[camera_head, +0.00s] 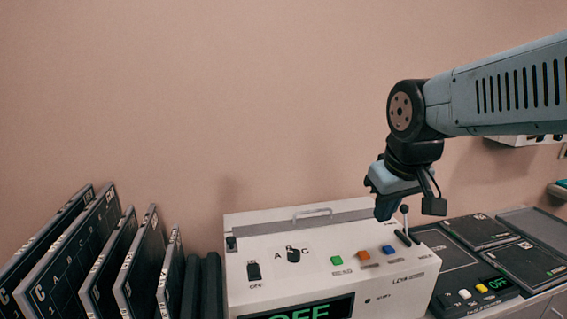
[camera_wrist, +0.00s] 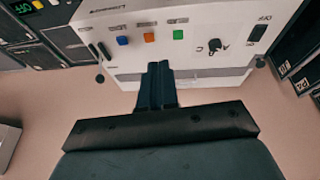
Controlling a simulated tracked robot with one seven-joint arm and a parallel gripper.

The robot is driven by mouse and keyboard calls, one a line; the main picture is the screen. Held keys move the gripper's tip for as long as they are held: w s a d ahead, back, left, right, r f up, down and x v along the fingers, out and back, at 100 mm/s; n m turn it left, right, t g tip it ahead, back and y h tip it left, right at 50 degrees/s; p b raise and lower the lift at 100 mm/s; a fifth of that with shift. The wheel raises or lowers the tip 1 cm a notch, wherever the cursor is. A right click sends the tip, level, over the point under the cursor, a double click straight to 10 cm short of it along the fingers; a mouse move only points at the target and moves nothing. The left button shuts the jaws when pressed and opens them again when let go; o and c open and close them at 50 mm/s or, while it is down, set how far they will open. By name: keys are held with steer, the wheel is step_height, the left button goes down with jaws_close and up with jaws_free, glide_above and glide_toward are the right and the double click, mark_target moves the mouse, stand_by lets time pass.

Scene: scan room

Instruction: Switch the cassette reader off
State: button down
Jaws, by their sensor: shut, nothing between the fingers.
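Two units could be the cassette reader, and I cannot tell which it is. The white console (camera_head: 310,278) has a green display reading OFF (camera_head: 305,312), a black switch (camera_head: 253,271) above an OFF label, a dial (camera_head: 293,255) marked A, B, C, and green, orange and blue buttons. The dark flat unit (camera_head: 450,262) at right has a small green OFF display (camera_head: 497,284) and white and yellow buttons (camera_head: 481,288). My gripper (camera_head: 384,212) is shut and empty, above the console's back right. In the wrist view, its fingers (camera_wrist: 158,75) overlap the console's edge.
Several dark lettered cassettes (camera_head: 85,245) stand upright left of the console. A lever (camera_head: 405,222) rises at the console's right end, close below my gripper. More dark panels (camera_head: 525,262) lie at right.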

steer(key=s+d+m+t, duration=0.1)
steer(key=s+d+m, duration=0.2)
steer(key=s+d, duration=0.1)
steer(key=shift+s+d+r, duration=0.25)
steer(key=shift+s+d, duration=0.1)
steer(key=shift+d, duration=0.15)
steer(key=w+a+n+g, duration=0.1)
steer(key=w+a+g, duration=0.2)
steer(key=w+a, duration=0.85)
steer(key=w+a+f+g, duration=0.1)
steer(key=a+f, duration=0.1)
steer(key=a, duration=0.8)
steer(key=w+a+f+n+g, duration=0.1)
steer(key=a+f, duration=0.1)
steer(key=a, duration=0.8)
steer(key=shift+w+d+f, duration=0.1)
steer(key=shift+f, duration=0.05)
